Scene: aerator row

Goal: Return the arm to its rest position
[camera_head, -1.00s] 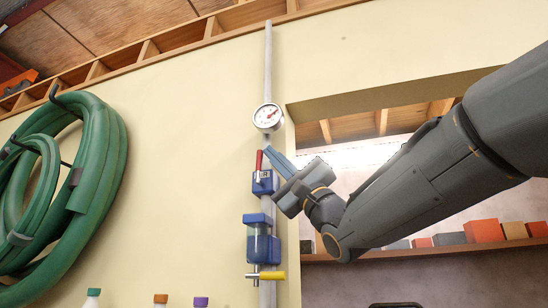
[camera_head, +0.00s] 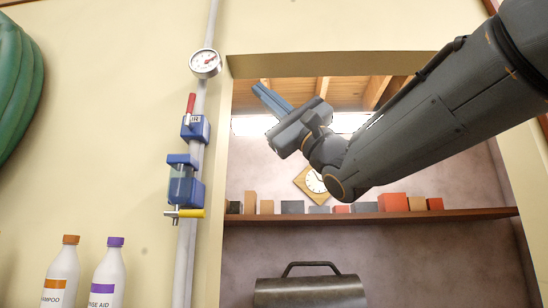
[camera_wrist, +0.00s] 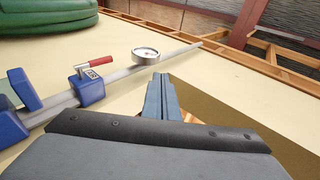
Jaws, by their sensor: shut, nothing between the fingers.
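My gripper (camera_head: 270,97) is in the upper middle of the head view, its blue-grey fingers together and empty, pointing up and left. It is in front of the wall opening, to the right of the pipe and apart from it. In the wrist view the shut fingers (camera_wrist: 158,96) point up the picture. The grey pipe (camera_head: 184,262) carries a round gauge (camera_head: 205,64), a blue valve with a red lever (camera_head: 191,103), and a blue unit with a yellow handle (camera_head: 187,190). The gauge (camera_wrist: 145,54) and red lever (camera_wrist: 95,63) also show in the wrist view.
Left of the pipe stand a shampoo bottle (camera_head: 62,275) and a rinse aid bottle (camera_head: 109,275). A green hose (camera_head: 18,90) hangs at the far left. Behind the opening are a shelf (camera_head: 370,218) with several blocks, a clock (camera_head: 315,181) and a grey case (camera_head: 310,292).

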